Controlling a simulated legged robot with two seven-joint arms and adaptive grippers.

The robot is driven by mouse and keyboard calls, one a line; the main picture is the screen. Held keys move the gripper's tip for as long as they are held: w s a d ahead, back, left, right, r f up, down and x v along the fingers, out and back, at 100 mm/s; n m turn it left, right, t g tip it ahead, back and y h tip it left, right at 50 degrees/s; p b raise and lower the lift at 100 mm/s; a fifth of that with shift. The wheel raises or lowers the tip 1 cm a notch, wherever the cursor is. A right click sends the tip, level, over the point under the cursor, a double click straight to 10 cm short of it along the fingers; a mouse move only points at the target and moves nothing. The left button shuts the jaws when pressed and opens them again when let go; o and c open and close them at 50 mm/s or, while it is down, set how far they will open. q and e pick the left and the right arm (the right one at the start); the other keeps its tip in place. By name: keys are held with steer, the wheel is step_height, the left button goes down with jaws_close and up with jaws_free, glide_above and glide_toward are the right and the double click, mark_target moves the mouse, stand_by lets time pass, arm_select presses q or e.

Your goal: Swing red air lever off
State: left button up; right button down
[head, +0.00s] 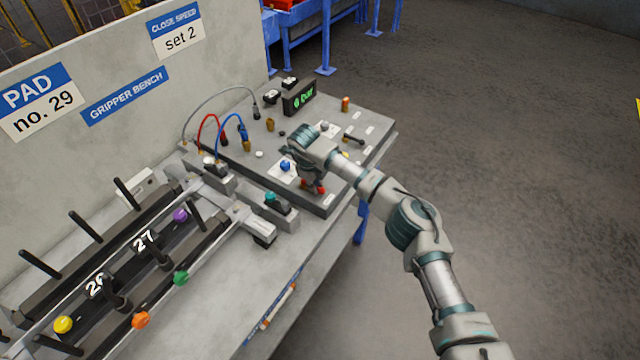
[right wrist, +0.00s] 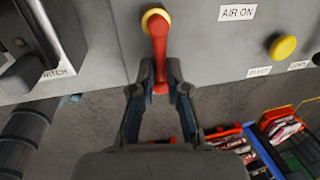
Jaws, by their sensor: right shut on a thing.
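The red air lever (right wrist: 159,45) shows in the right wrist view, pointing down the picture from its round yellow-rimmed hub. My right gripper (right wrist: 161,78) is shut on the lever's free end, with one finger on each side. The gripper and arm partly hide the lever there. My left gripper is not in view.
A yellow knob (right wrist: 283,47) sits right of the lever on the panel. A black switch (right wrist: 25,75) is at the left. On the bench, a blue knob (head: 285,166) is close to my right gripper. The floor right of the bench is clear.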

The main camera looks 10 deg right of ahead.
mark_target(310, 198)
steer(key=shift+d, duration=0.1)
stand_by(0.3)
steer(key=c, duration=1.2)
jaws_free()
steer(key=r, duration=0.4)
steer(key=s+a+r, duration=0.1)
steer(key=r, duration=0.2)
steer(key=a+r, duration=0.1)
steer(key=r, duration=0.3)
steer(key=shift+s+r, duration=0.25)
steer(key=shift+r, duration=0.05)
